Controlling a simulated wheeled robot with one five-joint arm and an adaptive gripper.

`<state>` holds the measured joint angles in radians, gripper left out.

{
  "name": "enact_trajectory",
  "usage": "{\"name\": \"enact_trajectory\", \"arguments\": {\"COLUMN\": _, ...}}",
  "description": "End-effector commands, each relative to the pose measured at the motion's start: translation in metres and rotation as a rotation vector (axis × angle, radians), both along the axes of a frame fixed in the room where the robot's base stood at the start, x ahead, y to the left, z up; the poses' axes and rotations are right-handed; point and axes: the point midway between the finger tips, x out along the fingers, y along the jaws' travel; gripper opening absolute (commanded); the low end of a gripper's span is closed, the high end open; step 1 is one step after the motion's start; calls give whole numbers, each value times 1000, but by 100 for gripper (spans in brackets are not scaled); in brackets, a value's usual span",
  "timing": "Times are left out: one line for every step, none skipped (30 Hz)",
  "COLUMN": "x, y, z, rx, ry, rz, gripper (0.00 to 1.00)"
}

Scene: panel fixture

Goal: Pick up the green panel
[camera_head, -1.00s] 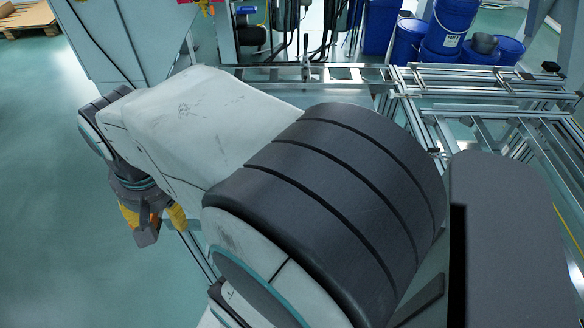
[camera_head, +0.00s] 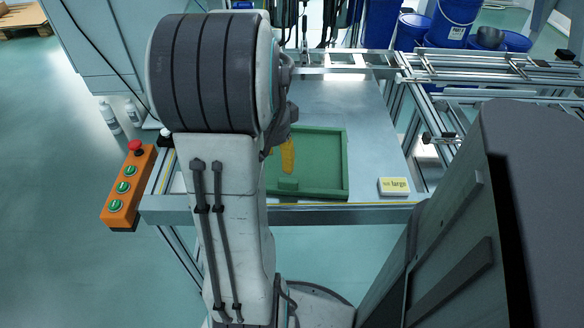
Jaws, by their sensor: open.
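The green panel (camera_head: 318,168) lies flat on the grey metal table (camera_head: 352,100). It looks like a shallow tray with a raised rim and a small raised block near its front edge. My arm hides its left part. My gripper (camera_head: 287,157) is mostly hidden behind my arm; one yellow finger shows over the left part of the panel. The gripper is open and I see nothing held in it. I cannot tell how high the finger is above the panel.
An orange button box (camera_head: 128,188) with a red stop knob is fixed at the table's left front corner. A small yellow-labelled block (camera_head: 393,186) sits at the right front. Metal profile frames (camera_head: 490,75) stand to the right, with blue barrels (camera_head: 452,22) behind.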

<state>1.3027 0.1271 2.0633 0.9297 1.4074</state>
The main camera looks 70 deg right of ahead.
Motion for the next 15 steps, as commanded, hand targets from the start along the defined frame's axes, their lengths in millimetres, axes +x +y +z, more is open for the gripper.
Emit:
{"name": "enact_trajectory", "arguments": {"x": -10, "y": -6, "z": -11, "rx": 7, "ry": 1, "rz": -63, "gripper": 56}}
{"name": "enact_trajectory", "arguments": {"x": -14, "y": -8, "z": -14, "rx": 10, "ry": 1, "rz": -94, "gripper": 56}}
{"name": "enact_trajectory", "arguments": {"x": -18, "y": -11, "z": -17, "rx": 14, "ry": 2, "rz": -129, "gripper": 56}}
{"name": "enact_trajectory", "arguments": {"x": -21, "y": -13, "z": -19, "rx": 16, "ry": 3, "rz": -150, "gripper": 56}}
{"name": "enact_trajectory", "arguments": {"x": -24, "y": -14, "z": -21, "rx": 18, "ry": 3, "rz": -168, "gripper": 56}}
{"name": "enact_trajectory", "arguments": {"x": -26, "y": -15, "z": -24, "rx": 20, "ry": 4, "rz": -187, "gripper": 56}}
{"name": "enact_trajectory", "arguments": {"x": -28, "y": -16, "z": -26, "rx": 21, "ry": 4, "rz": -198, "gripper": 56}}
{"name": "enact_trajectory", "arguments": {"x": -29, "y": -16, "z": -28, "rx": 23, "ry": 5, "rz": -206, "gripper": 56}}
{"name": "enact_trajectory", "arguments": {"x": -30, "y": -16, "z": -31, "rx": 24, "ry": 4, "rz": -212, "gripper": 56}}
{"name": "enact_trajectory", "arguments": {"x": -30, "y": -17, "z": -34, "rx": 24, "ry": 4, "rz": -215, "gripper": 56}}
{"name": "enact_trajectory", "arguments": {"x": -30, "y": -17, "z": -36, "rx": 24, "ry": 4, "rz": -216, "gripper": 56}}
{"name": "enact_trajectory", "arguments": {"x": -30, "y": -17, "z": -39, "rx": 23, "ry": 4, "rz": -216, "gripper": 56}}
{"name": "enact_trajectory", "arguments": {"x": -30, "y": -16, "z": -42, "rx": 24, "ry": 4, "rz": -216, "gripper": 56}}
{"name": "enact_trajectory", "arguments": {"x": -30, "y": -16, "z": -44, "rx": 24, "ry": 4, "rz": -215, "gripper": 56}}
{"name": "enact_trajectory", "arguments": {"x": -31, "y": -16, "z": -46, "rx": 23, "ry": 3, "rz": -215, "gripper": 56}}
